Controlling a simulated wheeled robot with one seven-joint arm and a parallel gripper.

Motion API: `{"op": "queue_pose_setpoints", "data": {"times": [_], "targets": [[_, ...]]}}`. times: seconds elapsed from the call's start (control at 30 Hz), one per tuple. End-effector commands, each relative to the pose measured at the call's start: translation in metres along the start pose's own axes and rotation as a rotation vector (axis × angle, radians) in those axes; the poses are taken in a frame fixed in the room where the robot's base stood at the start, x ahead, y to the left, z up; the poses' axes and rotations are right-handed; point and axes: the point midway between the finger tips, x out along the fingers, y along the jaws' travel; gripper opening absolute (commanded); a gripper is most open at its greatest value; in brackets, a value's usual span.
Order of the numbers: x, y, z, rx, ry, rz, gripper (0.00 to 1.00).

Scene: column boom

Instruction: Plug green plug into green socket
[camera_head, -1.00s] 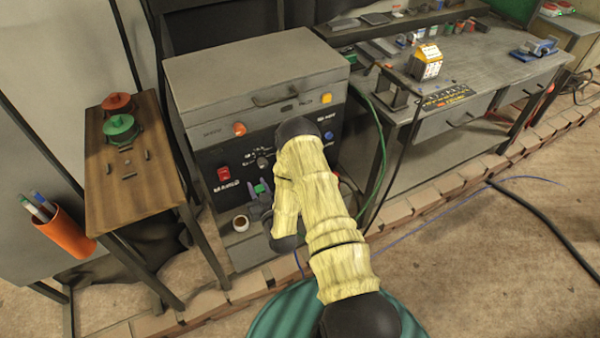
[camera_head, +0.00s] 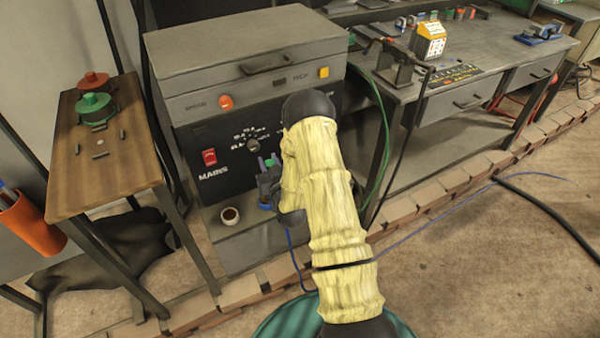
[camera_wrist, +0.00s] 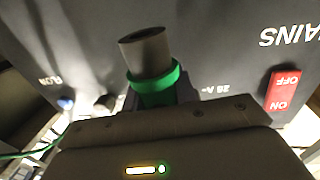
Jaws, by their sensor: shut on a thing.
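My gripper (camera_head: 267,180) is in front of the dark lower panel of the grey machine (camera_head: 230,150), right of the red mains switch. In the wrist view it (camera_wrist: 150,98) is shut on the green plug, a dark grey cylinder with a green collar (camera_wrist: 155,88). The plug sticks out past the jaws, with the panel behind it. Only a small green part of the plug (camera_head: 271,162) shows in the head view. I cannot make out the green socket; the plug and my arm cover part of the panel. Whether the plug touches the panel I cannot tell.
A wooden table (camera_head: 75,180) with red and green lidded pots stands left. A green cable (camera_head: 384,150) hangs beside the workbench (camera_head: 520,70) at right.

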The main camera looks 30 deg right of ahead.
Motion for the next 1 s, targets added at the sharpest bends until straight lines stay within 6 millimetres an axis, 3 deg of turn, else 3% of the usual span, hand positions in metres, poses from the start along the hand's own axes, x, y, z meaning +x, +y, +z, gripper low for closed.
{"op": "queue_pose_setpoints", "data": {"times": [0.03, 0.1, 0.57, 1.0], "targets": [[0.003, 0.006, 0.011, -0.001, 0.003, 0.009, 0.03], [0.005, 0.013, 0.014, -0.002, 0.002, 0.020, 0.03], [0.013, 0.060, 0.029, 0.005, 0.003, 0.102, 0.03], [0.008, 0.101, 0.038, 0.025, 0.007, 0.185, 0.03]]}}
